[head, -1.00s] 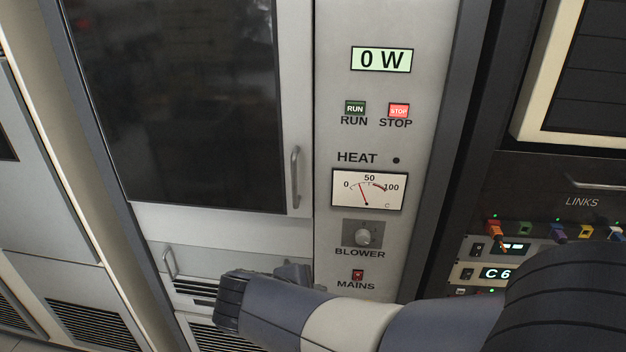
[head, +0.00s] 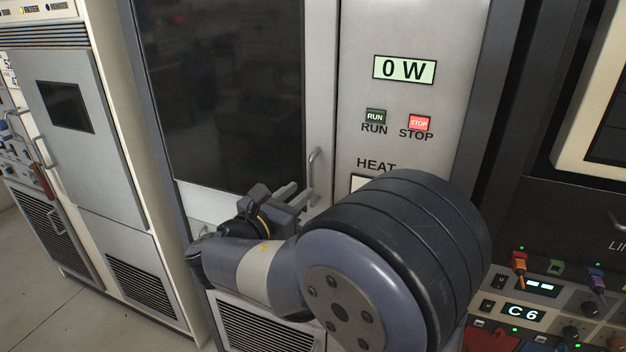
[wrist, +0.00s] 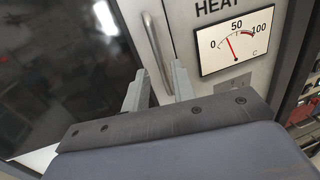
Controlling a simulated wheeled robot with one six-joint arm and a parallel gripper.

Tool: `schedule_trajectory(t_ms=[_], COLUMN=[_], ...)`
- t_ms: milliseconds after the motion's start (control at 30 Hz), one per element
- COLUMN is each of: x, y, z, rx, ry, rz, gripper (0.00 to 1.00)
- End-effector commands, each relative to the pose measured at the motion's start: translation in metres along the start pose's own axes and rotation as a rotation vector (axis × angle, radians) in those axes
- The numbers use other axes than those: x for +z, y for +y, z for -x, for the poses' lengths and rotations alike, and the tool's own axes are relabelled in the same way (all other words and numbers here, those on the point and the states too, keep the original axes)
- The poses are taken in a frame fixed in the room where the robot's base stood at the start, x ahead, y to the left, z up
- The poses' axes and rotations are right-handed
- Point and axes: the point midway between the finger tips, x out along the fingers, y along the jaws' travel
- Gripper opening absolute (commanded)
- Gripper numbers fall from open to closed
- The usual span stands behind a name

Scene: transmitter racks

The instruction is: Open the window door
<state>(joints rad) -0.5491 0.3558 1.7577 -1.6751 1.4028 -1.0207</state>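The window door (head: 225,90) is a tall dark glass pane in a light grey frame, and it looks shut. Its upright bar handle (head: 314,170) is on the right side of the frame. My gripper (head: 296,193) is just left of and below the handle, in front of the door's lower right corner. In the wrist view my gripper (wrist: 160,80) has its two fingers apart, with the lower end of the handle (wrist: 155,48) showing between them. I cannot tell whether either finger touches it. Nothing is held.
The heat meter (wrist: 236,40) shows in the wrist view. Other cabinets stand at left, with open floor (head: 45,290) before them.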

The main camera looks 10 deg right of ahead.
Motion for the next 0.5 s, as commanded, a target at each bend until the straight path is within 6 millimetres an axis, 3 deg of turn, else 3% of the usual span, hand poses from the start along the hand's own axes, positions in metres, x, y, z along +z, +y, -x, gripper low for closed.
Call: schedule_trajectory(t_ms=[200, 500], x=[0.001, 0.0], y=[-0.001, -0.001], z=[-0.037, -0.058], rx=[-0.005, -0.001], ry=[0.001, 0.001], rz=[0.0, 0.0], gripper=[0.25, 0.25])
